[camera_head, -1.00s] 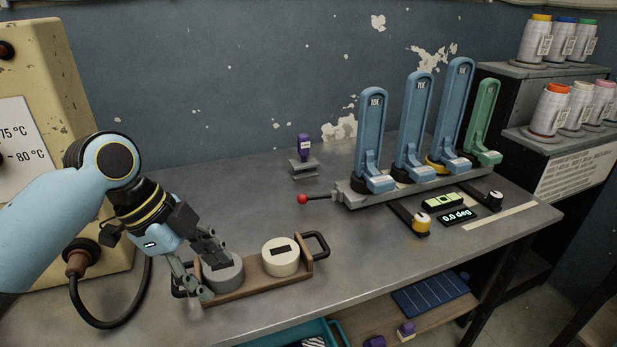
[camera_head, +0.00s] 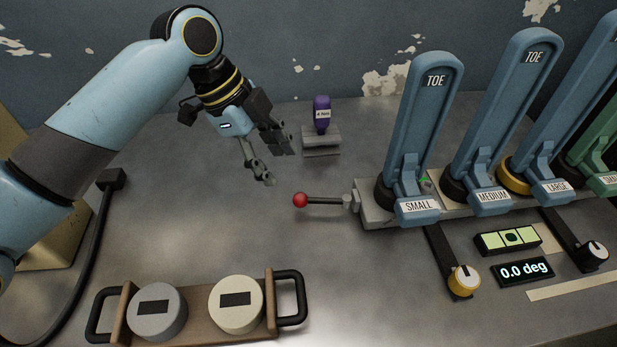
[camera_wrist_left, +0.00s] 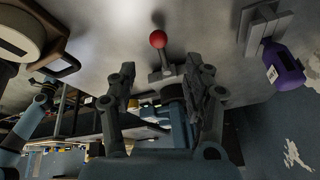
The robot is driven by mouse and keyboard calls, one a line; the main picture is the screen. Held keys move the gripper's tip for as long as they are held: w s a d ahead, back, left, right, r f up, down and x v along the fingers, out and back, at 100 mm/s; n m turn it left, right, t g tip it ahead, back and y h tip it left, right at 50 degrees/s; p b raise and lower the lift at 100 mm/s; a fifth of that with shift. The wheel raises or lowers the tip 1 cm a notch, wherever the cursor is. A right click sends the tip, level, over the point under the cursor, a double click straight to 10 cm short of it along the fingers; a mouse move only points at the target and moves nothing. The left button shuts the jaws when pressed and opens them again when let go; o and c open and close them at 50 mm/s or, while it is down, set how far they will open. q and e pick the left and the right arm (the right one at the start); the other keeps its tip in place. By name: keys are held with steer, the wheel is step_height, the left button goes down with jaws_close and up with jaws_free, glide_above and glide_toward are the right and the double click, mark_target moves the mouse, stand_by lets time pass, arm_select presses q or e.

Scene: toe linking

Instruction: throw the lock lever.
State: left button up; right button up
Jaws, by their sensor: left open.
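The lock lever is a thin dark rod (camera_head: 325,201) with a red ball knob (camera_head: 300,200). It sticks out to the left from the end of the grey rail (camera_head: 372,212) that carries the blue toe forms. My left gripper (camera_head: 279,167) is open and empty, above and a little up-left of the red knob in the head view. In the left wrist view the red knob (camera_wrist_left: 158,40) shows beyond and between the two open fingers (camera_wrist_left: 165,80), apart from them.
A wooden tray (camera_head: 200,330) with a grey and a cream round block stands at front left. Blue toe forms (camera_head: 424,115) rise on the right. The table between tray and lever is clear.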

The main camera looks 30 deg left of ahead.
mark_target(297, 196)
arm_select(q)
steer(key=x, duration=0.5)
steer(key=shift+s+d, duration=0.1)
steer(key=shift+s, duration=0.1)
steer(key=x, duration=0.4)
steer(key=shift+w+d+f, duration=0.1)
steer(key=shift+w+f, duration=0.05)
steer(key=shift+f, duration=0.15)
steer(key=shift+c, duration=1.2)
steer(key=c, duration=0.7)
jaws_close()
arm_select(e)
steer(key=shift+s+f, duration=0.3)
steer(key=shift+s, duration=0.35)
